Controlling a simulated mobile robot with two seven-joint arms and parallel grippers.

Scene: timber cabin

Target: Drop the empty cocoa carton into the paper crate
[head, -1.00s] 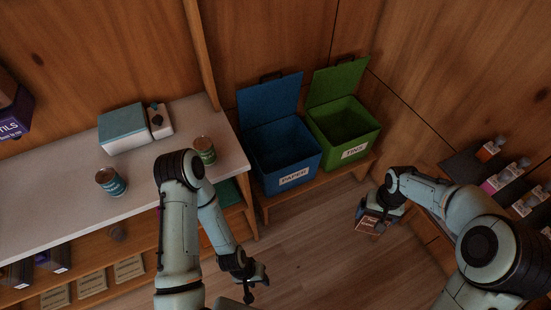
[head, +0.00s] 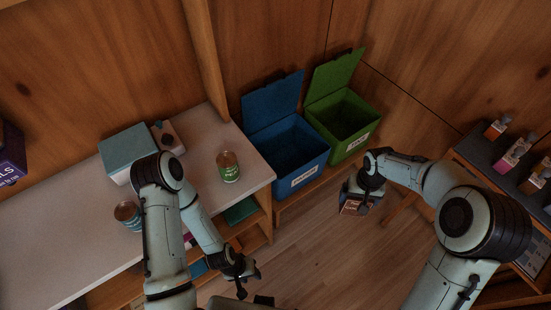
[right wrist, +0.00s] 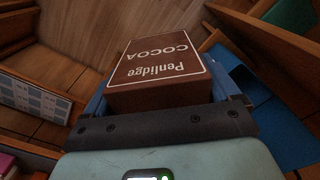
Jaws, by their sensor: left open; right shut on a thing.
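The brown cocoa carton (right wrist: 160,70), lettered "Penlidge COCOA", is gripped in my right gripper (right wrist: 157,100). In the head view the carton (head: 354,206) hangs above the floor, in front of and a little right of the crates. The blue paper crate (head: 308,179) stands on a low wooden shelf with its lid up. It looks empty inside, and my right gripper (head: 364,190) is to its lower right, apart from it. My left gripper (head: 244,277) is open and empty, low in front of the counter.
The green tins crate (head: 361,137), lid up, stands right of the paper crate. Two tins, one (head: 228,167) near the counter (head: 205,140) edge, and a teal-topped box (head: 127,149) sit on the counter. A shelf with several bottles (head: 515,152) is at right.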

